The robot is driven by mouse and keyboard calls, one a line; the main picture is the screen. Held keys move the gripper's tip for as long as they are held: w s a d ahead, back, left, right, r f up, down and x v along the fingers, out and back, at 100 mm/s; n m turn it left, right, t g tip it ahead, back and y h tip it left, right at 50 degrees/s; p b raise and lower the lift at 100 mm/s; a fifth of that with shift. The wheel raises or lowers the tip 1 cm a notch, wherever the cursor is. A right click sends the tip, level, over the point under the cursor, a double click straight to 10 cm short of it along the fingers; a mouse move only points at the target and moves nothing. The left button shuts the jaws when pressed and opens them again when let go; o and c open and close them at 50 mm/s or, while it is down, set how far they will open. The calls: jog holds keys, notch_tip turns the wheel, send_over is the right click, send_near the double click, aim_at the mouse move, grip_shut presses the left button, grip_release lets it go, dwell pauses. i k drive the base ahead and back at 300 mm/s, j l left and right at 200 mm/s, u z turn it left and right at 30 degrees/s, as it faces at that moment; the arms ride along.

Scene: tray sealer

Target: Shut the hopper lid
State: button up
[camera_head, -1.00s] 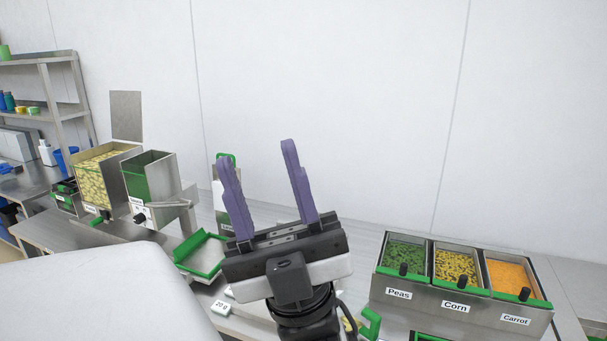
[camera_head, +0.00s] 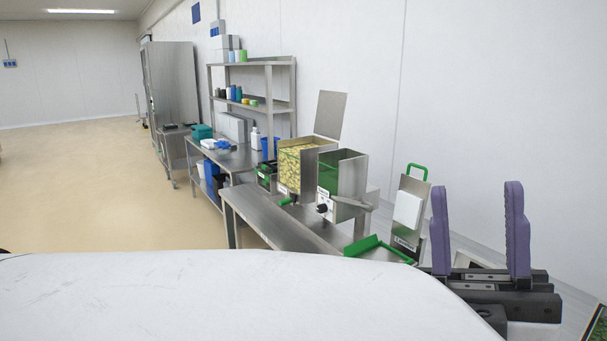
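The hopper (camera_head: 290,184) is a steel box filled with yellow pieces, standing on the steel bench in the middle of the view. Its lid (camera_head: 330,114) is a flat grey panel standing up at the hopper's back right, tilted slightly back, so the hopper top is uncovered. My gripper (camera_head: 476,188) is at the lower right, nearer to me, with its two purple fingers pointing up. The fingers are wide apart with nothing between them. The gripper is well to the right of the hopper and apart from the lid.
A second steel hopper (camera_head: 350,178), green inside, stands just right of the first. A white board with a green handle (camera_head: 417,168) and a green-edged tray (camera_head: 375,246) are between it and my gripper. A shelf rack (camera_head: 270,104) stands behind. Open floor (camera_head: 90,190) lies left.

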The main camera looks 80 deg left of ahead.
aim_at(331, 105)
jog(key=u, duration=2.5)
jog(key=i+j+z, duration=0.15)
jog(key=i+j, duration=0.25)
jog(key=i+j+z, duration=0.15)
jog(key=i+j, duration=0.25)
jog(key=i+j+z, duration=0.15)
jog(key=i+j, duration=0.2)
jog(key=j, duration=0.2)
jog(key=i+j+z, duration=0.15)
jog(key=i+j, duration=0.2)
jog(key=j, duration=0.2)
